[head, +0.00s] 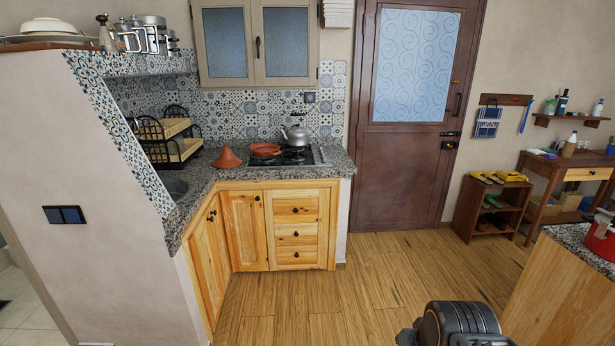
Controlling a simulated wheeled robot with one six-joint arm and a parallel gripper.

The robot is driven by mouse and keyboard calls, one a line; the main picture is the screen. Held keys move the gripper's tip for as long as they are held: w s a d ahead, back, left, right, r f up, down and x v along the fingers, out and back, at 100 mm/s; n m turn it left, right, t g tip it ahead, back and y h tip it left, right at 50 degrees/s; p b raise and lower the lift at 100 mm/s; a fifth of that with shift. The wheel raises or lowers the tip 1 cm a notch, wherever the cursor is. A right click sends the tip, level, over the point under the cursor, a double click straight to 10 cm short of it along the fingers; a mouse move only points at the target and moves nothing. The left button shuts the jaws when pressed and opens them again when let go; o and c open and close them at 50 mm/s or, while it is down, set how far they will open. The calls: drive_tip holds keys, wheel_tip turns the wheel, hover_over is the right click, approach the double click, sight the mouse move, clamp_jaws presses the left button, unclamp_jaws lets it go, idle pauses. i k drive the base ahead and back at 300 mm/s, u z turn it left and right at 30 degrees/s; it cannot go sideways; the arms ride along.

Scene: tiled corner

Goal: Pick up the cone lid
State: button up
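The cone lid (228,158) is a terracotta, pointed cone standing upright on the speckled granite counter (207,171). It is left of the stove, near the inner corner of the counter. An orange-brown shallow pot (265,150) sits just to its right, at the stove's left side, and the two appear apart. A dark rounded part of my arm shows at the bottom edge, far from the lid. My gripper's fingers are not visible.
A silver kettle (297,135) stands on the black stove (294,156). The wooden floor (335,290) before the cabinets is clear. Another granite-topped counter (575,240) stands at right.

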sight(227, 160)
drive_tip(key=u, duration=0.05)
drive_tip(key=i, duration=2.2)
drive_tip(key=u, duration=1.15)
drive_tip(key=i, duration=2)
drive_tip(key=u, duration=1.1)
drive_tip(key=i, duration=0.2)
drive_tip(key=u, duration=0.05)
